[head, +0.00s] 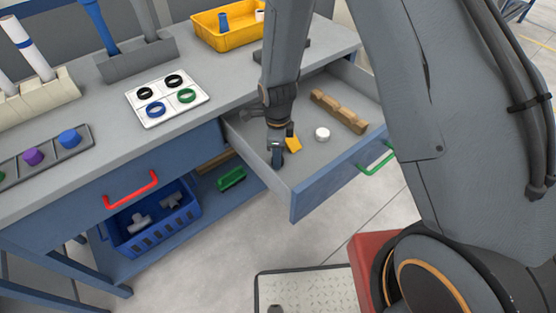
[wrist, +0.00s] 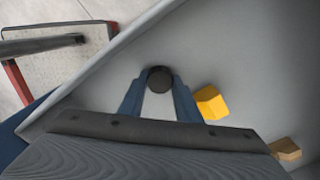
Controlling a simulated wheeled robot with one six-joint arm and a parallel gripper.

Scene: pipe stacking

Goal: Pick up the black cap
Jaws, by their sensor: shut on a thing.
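The black cap (wrist: 160,79) is a small dark round piece between the fingertips in the wrist view. My gripper (wrist: 159,84) is shut on it, with a blue finger on either side. In the head view my gripper (head: 278,155) is inside the open drawer (head: 240,143), near its front left corner. The cap is hard to make out there behind the fingers. I cannot tell whether the cap touches the drawer floor.
A yellow block (head: 293,143) lies right beside my gripper. A white cap (head: 322,134) and a wooden notched block (head: 339,111) lie further right in the drawer. The drawer walls stand close around my gripper. A white board with rings (head: 167,97) is on the bench.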

